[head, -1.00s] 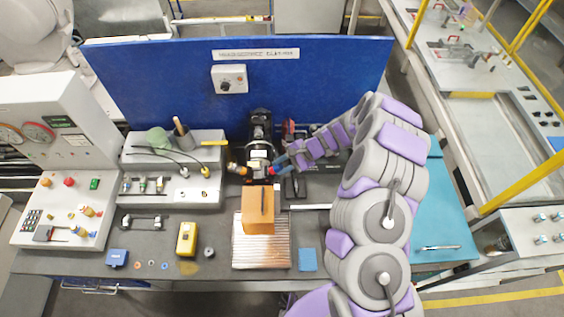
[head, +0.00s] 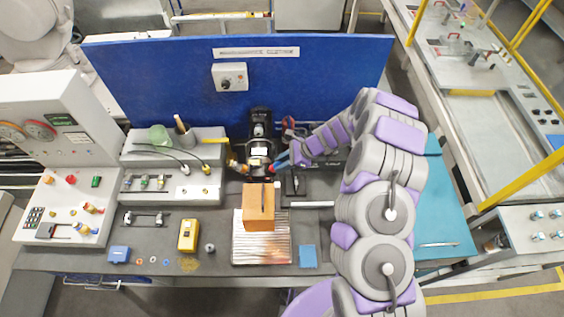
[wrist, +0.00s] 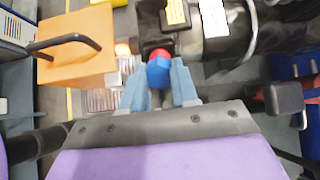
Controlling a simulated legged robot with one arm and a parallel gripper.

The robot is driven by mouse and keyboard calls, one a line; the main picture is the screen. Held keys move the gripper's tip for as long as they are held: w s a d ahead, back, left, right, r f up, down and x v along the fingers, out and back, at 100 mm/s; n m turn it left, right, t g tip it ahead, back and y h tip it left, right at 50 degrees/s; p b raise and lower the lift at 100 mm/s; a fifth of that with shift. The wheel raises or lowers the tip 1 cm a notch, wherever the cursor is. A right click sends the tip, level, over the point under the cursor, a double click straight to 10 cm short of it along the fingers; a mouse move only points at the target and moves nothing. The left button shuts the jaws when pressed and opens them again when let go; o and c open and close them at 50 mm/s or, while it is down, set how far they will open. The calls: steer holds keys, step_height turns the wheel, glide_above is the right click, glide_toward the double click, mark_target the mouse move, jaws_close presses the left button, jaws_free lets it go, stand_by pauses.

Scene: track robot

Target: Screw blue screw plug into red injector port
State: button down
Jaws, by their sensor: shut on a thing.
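The blue screw plug (wrist: 158,72) sits between the fingertips of my gripper (wrist: 159,88) in the wrist view. My gripper is shut on it. The plug's far end meets the red injector port (wrist: 159,55) on the side of the black machine (wrist: 200,40). I cannot tell how deep the plug sits in the port. In the head view my gripper (head: 281,163) is at the right side of the black machine (head: 260,130), at the red port (head: 271,168). The plug is too small to make out there.
An orange box with a handle (head: 258,210) stands in front of the machine on a ribbed metal plate (head: 262,250). A yellow meter (head: 188,236) and a blue box (head: 120,254) lie at the front left. A blue panel (head: 160,80) stands behind.

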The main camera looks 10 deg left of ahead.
steer(key=m, duration=0.7)
steer(key=c, duration=0.7)
jaws_free()
steer(key=shift+c, duration=1.3)
steer(key=shift+f+n+b, duration=0.1)
steer(key=shift+n+b, duration=1.4)
steer(key=shift+b, duration=0.9)
steer(key=shift+n+b, duration=3.1)
steer(key=shift+b, duration=1.4)
steer(key=shift+n+b, duration=1.3)
steer(key=shift+b, duration=0.65)
steer(key=shift+n+b, duration=1.7)
steer(key=shift+b, duration=1.05)
